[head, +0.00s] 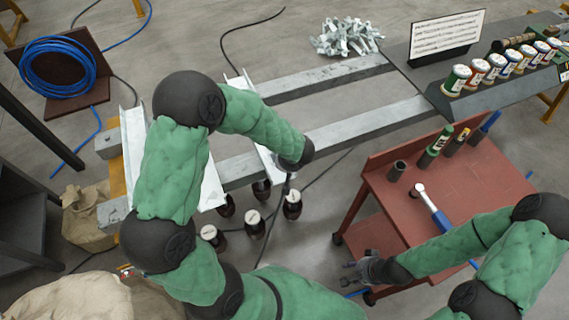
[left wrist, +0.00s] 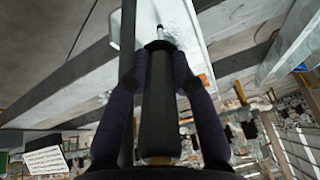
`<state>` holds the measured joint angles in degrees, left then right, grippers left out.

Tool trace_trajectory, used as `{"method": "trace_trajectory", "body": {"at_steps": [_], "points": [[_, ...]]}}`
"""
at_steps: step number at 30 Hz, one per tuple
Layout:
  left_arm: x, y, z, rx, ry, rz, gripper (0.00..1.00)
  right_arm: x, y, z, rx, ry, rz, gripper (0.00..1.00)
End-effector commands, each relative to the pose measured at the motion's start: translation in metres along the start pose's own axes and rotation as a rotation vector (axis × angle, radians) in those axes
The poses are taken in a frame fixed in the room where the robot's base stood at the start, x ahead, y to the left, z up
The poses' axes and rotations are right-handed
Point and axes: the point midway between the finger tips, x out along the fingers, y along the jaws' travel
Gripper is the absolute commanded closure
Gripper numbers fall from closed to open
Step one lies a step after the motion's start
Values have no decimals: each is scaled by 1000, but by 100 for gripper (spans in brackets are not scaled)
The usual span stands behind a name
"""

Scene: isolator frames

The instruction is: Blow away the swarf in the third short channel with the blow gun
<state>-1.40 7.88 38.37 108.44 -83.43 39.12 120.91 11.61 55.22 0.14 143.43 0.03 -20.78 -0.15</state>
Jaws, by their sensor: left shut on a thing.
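My left gripper (left wrist: 158,75) is shut on the dark blow gun (left wrist: 158,110), whose thin nozzle points away toward a pale metal channel (left wrist: 185,30) in the left wrist view. In the head view my left forearm hides most of that gripper. Short pale channels lie across the rails: one at the left (head: 133,140), one in the middle (head: 212,188) and one at the right (head: 268,160), under my left wrist. My right gripper (head: 357,272) looks open and empty, low beside the red cart.
Two long grey rails (head: 345,130) run to the right. Several dark round-bodied items (head: 255,222) stand beneath. A blue hose coil (head: 58,68) is at left; metal pieces (head: 345,37) are piled at the back.

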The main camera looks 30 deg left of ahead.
Motion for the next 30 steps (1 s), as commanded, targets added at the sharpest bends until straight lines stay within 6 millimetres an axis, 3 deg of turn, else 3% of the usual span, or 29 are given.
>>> {"method": "trace_trajectory", "body": {"at_steps": [30], "points": [[8, 0, -8, -1, -1, 0, 100, 10, 4, 0, 0, 0, 0, 60]]}}
